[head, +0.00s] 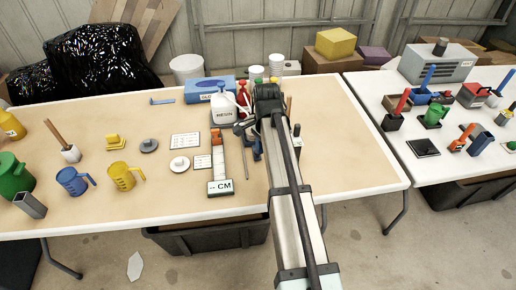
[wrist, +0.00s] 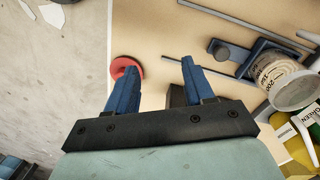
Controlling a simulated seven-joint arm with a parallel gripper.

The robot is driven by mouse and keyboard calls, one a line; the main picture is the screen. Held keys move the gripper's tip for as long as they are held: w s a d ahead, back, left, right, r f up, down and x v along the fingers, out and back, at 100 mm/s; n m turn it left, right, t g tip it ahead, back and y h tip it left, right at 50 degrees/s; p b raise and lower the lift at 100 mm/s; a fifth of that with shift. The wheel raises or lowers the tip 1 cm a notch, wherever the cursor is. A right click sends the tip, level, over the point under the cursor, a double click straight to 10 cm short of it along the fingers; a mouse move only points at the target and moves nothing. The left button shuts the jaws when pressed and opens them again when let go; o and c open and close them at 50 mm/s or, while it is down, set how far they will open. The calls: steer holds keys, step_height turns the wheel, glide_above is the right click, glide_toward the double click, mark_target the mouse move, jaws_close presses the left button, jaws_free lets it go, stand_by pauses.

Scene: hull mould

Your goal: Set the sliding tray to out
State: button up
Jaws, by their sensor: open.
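I cannot tell for sure which thing is the sliding tray. A blue rail-like part with a dark round knob (wrist: 222,50) lies at the upper right of the wrist view, apart from my fingers. My gripper (wrist: 158,66) is open, its two blue fingers spread above the tan tabletop. A dark block (wrist: 178,95) shows low between the fingers, close to the right one, partly hidden by the gripper. A red round disc (wrist: 124,70) shows beside the left fingertip. In the head view my own arm hides the fingers and the table under them.
The resin jug (head: 223,108) and a blue box (head: 209,89) stand left of my arm. A strip with a CM label (head: 220,187) lies nearby. Mugs (head: 124,175) stand further left. The second table (head: 396,150) holds tools at right.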

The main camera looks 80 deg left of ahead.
steer(key=s+a+r+y, duration=0.1)
steer(key=s+a+r, duration=0.1)
steer(key=a+r, duration=0.55)
steer(key=f, duration=0.5)
steer(key=a+f, duration=0.1)
steer(key=f, duration=0.9)
steer(key=shift+w+a+f, duration=0.25)
steer(key=shift+w+f, duration=0.05)
jaws_close()
